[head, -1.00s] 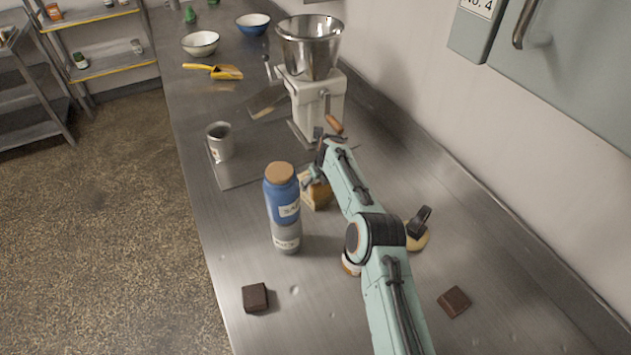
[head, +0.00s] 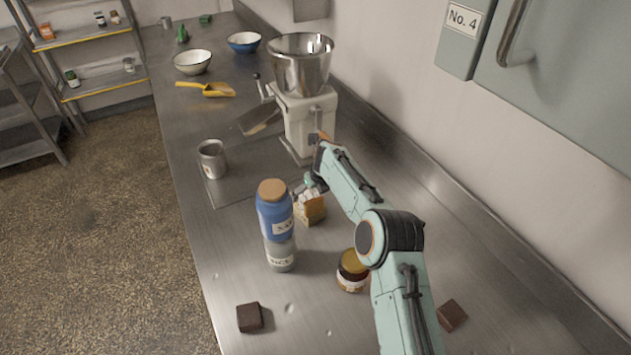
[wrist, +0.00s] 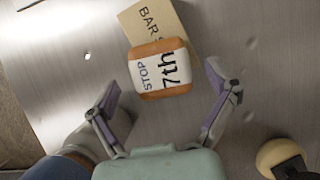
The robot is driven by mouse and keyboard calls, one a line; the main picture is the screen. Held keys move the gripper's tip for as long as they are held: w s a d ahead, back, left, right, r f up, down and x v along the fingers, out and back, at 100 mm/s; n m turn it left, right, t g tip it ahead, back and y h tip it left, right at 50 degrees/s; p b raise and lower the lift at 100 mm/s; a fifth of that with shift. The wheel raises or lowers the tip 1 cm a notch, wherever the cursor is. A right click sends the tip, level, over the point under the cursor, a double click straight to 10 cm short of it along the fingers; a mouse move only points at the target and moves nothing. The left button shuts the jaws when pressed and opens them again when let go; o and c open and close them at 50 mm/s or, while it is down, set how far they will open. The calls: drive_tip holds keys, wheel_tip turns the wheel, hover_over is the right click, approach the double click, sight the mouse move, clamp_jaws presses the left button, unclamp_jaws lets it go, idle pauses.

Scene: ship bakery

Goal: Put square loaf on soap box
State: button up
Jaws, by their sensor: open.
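The square loaf (wrist: 160,68) is brown with a white wrap marked "STOP 7th". It covers part of the tan soap box (wrist: 143,22), whose lettering starts with "BAR", in the wrist view. The loaf appears to lie on the box, but the contact is hidden. My gripper (head: 312,182) is just above this group. In the wrist view its fingers are spread wide on either side of the loaf, apart from it.
A blue and grey bottle (head: 275,222) stands close left of the group. A jar (head: 352,272) is in front, partly behind my arm. Two dark brown blocks (head: 249,317) (head: 451,315) lie nearer. A metal cup (head: 212,158) and a mixer (head: 308,110) stand behind.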

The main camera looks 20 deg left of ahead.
drive_tip(key=s+d+r+n+h, duration=0.1)
drive_tip(key=s+d+r+n, duration=0.35)
drive_tip(key=r, duration=0.25)
drive_tip(key=s+d+r+n+h, duration=0.1)
drive_tip(key=s+d+r+n, duration=0.3)
drive_tip(key=d+r, duration=0.3)
drive_tip(key=s+d+r+n+g, duration=0.1)
drive_tip(key=s+d+r+n, duration=0.4)
drive_tip(key=s+d+n, duration=0.3)
drive_tip(key=s+d+f+n, duration=0.1)
drive_tip(key=s+n, duration=0.3)
drive_tip(key=s, duration=0.4)
drive_tip(key=s+d+f+n+g, duration=0.1)
drive_tip(key=s+d+n, duration=0.2)
drive_tip(key=s, duration=0.5)
drive_tip(key=s+d+f+n+g, duration=0.1)
drive_tip(key=s+d+n, duration=0.3)
drive_tip(key=s, duration=0.4)
drive_tip(key=shift+n, duration=0.35)
drive_tip(key=shift+d, duration=0.1)
drive_tip(key=shift+o, duration=1.3)
